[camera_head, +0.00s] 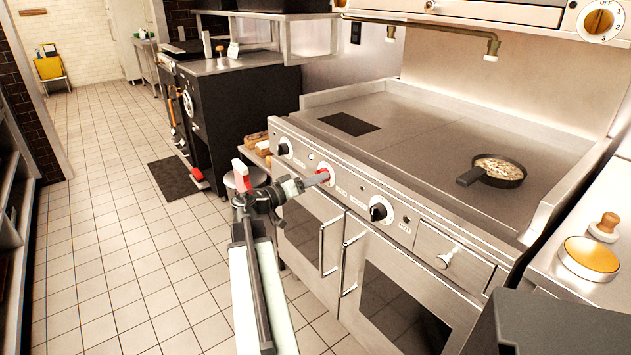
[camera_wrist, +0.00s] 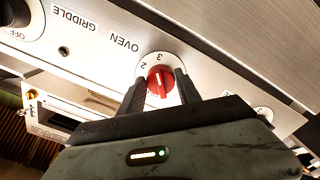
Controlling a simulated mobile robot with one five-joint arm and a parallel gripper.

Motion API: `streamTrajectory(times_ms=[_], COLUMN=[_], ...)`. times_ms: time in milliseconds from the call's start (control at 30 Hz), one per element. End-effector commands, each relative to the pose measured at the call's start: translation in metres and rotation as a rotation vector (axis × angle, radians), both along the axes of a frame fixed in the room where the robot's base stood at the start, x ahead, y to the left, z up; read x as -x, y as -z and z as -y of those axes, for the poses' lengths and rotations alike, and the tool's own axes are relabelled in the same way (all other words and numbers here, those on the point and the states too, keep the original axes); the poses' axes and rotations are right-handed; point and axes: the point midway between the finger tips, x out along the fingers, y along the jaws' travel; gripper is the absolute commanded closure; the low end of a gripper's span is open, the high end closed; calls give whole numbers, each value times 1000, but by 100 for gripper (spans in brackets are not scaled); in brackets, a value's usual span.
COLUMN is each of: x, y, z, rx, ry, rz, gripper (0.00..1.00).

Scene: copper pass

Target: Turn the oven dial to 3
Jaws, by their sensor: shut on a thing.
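The red oven dial (camera_wrist: 160,78) sits on a white plate in the wrist view, beside the printed word OVEN. The numbers 2 and 3 show at the plate's upper edge, and the plate's lower part is hidden by my gripper. A white line on the dial runs roughly up and down in the picture, about in line with the 3; which end is the pointer I cannot tell. My gripper (camera_wrist: 161,86) is shut on the dial, one finger on each side. In the head view the red dial (camera_head: 325,173) is at the tip of my gripper (camera_head: 314,180), on the range front.
A black GRIDDLE knob (camera_wrist: 14,12) is beside the oven dial. Another black knob (camera_head: 381,209) is farther right on the range. Oven door handles (camera_head: 345,265) stick out below. A pan (camera_head: 496,170) lies on the cooktop. The tiled floor (camera_head: 120,260) at left is clear.

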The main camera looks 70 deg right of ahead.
Motion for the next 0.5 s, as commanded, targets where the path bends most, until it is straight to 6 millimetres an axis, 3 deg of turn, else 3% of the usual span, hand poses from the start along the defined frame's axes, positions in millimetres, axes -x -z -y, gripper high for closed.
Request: streamTrajectory(times_ms=[500], x=[-3], y=[-1], z=[2], rx=[103], ry=[-7], rz=[153], gripper=[100])
